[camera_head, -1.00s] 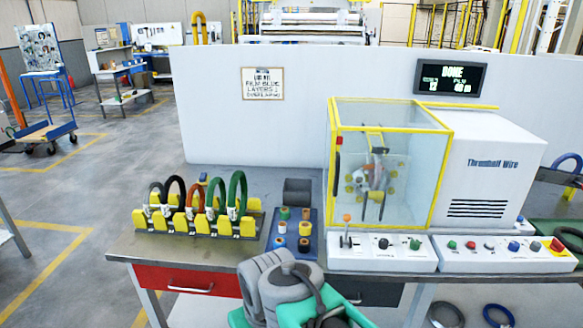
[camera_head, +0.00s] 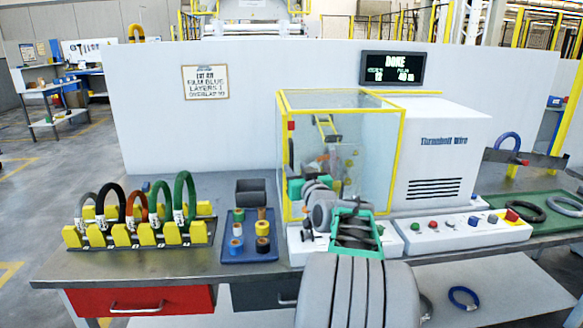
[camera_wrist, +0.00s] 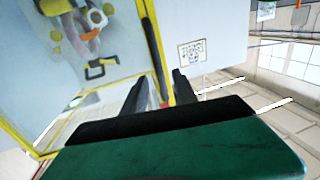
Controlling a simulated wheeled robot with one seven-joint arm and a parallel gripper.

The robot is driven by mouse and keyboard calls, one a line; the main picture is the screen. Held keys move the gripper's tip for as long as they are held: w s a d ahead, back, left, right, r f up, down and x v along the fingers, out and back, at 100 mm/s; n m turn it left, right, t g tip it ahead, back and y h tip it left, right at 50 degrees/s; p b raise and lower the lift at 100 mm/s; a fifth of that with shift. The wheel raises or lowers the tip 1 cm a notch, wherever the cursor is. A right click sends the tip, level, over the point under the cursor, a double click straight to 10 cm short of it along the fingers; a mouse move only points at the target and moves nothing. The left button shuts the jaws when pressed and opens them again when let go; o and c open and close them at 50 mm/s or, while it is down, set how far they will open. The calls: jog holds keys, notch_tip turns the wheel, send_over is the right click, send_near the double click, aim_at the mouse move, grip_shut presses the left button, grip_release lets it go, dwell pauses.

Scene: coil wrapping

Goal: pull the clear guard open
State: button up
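The clear guard (camera_head: 362,160) is a see-through box with yellow edges on the front of the white winding machine, and it looks closed. A red and dark handle (camera_head: 291,127) sits on its left front edge. In the wrist view the guard (camera_wrist: 95,95) fills the left side, with a coil (camera_wrist: 96,18) partly seen inside. My gripper (camera_wrist: 160,90) is open, its two dark fingers apart beside the guard's yellow edge. A red strip of the handle (camera_wrist: 163,104) shows between the fingers. Whether they touch it I cannot tell. In the head view my arm hides much of the gripper.
A coil rack (camera_head: 140,234) with several coils and a blue tray (camera_head: 236,252) of tape rolls stand left of the guard. Button boxes (camera_head: 455,230) line the front. The display (camera_head: 392,68) reads DONE. A white wall (camera_head: 150,120) stands behind.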

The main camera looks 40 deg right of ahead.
aim_at(292, 164)
jog(key=x, duration=0.5)
jog(key=shift+p, duration=0.35)
jog(key=shift+c, duration=0.2)
grip_shut()
dwell(0.7)
